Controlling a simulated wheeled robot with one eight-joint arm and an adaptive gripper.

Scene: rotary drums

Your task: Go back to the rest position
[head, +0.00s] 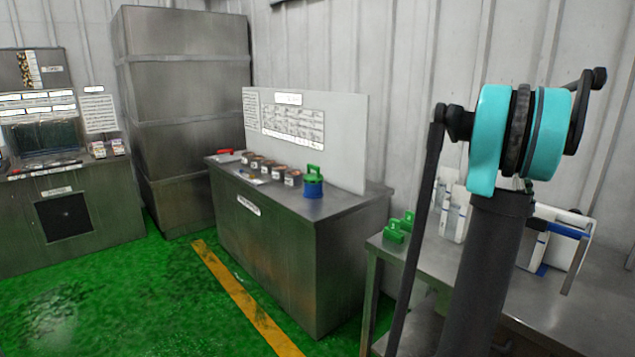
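My arm stands folded on the right side of the head view, with black links and a teal joint. My gripper does not show in this view, so I cannot see its fingers or whether it holds anything.
A metal cabinet bench (265,240) stands mid-view, with several small jars and a blue-and-green container (313,184). A metal table (560,310) with green blocks (396,230) lies behind my arm. A console (75,225) stands left. Green floor (130,305) is clear at lower left.

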